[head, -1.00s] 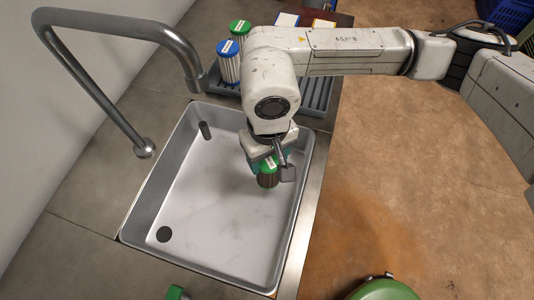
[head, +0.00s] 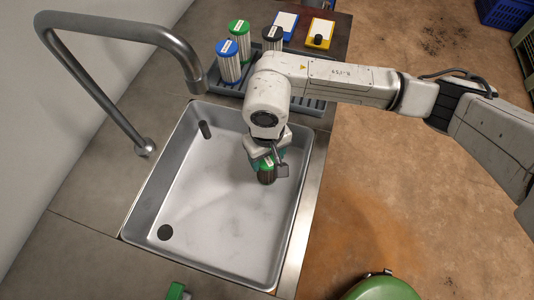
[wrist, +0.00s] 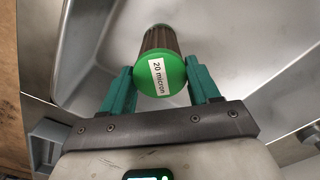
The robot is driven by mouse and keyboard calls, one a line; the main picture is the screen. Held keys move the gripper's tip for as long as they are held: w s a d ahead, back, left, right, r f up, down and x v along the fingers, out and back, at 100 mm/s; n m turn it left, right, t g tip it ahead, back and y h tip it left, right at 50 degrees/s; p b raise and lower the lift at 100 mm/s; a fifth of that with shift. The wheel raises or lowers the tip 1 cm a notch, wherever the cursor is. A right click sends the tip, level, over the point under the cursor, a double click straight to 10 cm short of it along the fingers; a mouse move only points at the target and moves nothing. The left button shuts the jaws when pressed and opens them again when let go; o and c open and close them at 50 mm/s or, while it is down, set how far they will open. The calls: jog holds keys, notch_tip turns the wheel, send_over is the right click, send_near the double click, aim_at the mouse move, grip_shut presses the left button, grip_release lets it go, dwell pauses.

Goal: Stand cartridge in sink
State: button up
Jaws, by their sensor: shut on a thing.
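The cartridge (head: 267,177) has a green cap and a dark pleated body, and is held over the right side of the sink (head: 215,215). In the wrist view the cartridge (wrist: 160,72) shows its green end with a "20 micron" label. My gripper (wrist: 160,84) is shut on it near the cap, one teal finger on each side. In the head view my gripper (head: 266,162) partly hides it. It looks roughly upright; I cannot tell whether its lower end touches the sink floor.
A bent grey faucet (head: 110,30) arches over the counter left of the sink. A dark drain (head: 165,232) is at the sink's front left. Behind stand blue-capped (head: 228,62), green-capped (head: 240,38) and black-capped (head: 272,38) cartridges on a grey rack. The sink's middle is clear.

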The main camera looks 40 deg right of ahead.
jog(key=shift+f, duration=0.2)
jog(key=o, duration=1.5)
jog(key=shift+r, duration=0.1)
jog(key=shift+c, duration=0.2)
notch_tip(320, 180, up, 12)
jog(key=shift+r+b, duration=0.15)
jog(key=shift+b, duration=0.25)
